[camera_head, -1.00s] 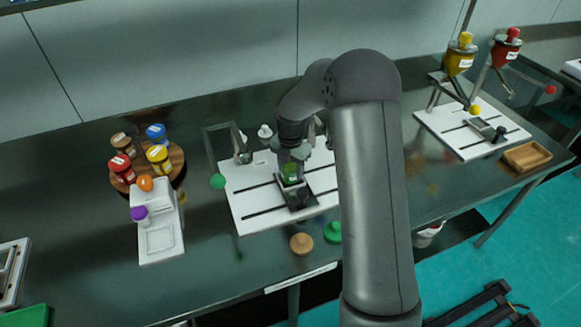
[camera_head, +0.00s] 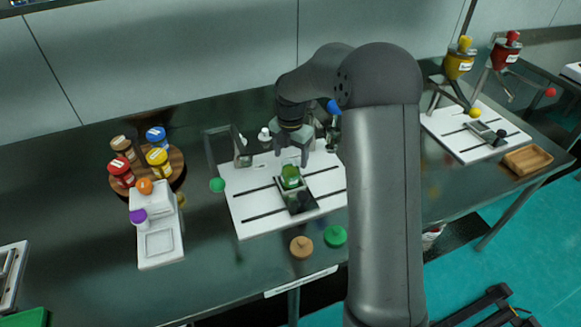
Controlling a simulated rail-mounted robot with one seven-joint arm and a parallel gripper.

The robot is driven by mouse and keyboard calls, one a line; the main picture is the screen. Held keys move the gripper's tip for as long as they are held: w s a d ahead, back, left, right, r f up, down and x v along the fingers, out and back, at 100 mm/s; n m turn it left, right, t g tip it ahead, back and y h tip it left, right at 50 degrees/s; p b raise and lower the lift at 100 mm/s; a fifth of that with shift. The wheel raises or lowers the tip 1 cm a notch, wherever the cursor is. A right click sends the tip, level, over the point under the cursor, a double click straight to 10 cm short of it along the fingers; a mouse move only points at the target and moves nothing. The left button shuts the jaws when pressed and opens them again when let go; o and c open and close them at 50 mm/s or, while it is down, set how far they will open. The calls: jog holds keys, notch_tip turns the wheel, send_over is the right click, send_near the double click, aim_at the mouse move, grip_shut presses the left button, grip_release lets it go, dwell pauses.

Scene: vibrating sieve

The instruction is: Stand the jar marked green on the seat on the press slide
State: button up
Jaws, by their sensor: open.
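The green-marked jar (camera_head: 291,177) stands upright on the dark seat of the press slide (camera_head: 301,203), on the white press base (camera_head: 246,207). Its top looks green and nothing grips it. My gripper (camera_head: 292,161) points down just above and behind the jar, with its fingers apart and empty. The small gap between fingertips and jar is hard to judge. Part of the press behind is hidden by my arm.
A round wooden rack (camera_head: 175,160) with several coloured-lid jars stands at left, beside a white stepped stand (camera_head: 160,243). A green disc (camera_head: 335,236) and a tan disc (camera_head: 301,247) lie in front of the press. A wooden tray (camera_head: 527,158) is at far right.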

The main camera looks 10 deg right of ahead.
notch_tip(320, 180, up, 5)
jog(key=s+a+r+m, duration=0.1)
jog(key=s+r+m, duration=0.1)
jog(key=s+m, duration=0.5)
jog(key=s+r+m, duration=0.3)
jog(key=s+m, duration=0.2)
jog(key=s, duration=0.4)
jog(key=s+f+m, duration=0.3)
jog(key=s+m, duration=1.1)
jog(key=s, duration=0.3)
jog(key=shift+s+m, duration=0.15)
jog(key=shift+m, duration=0.15)
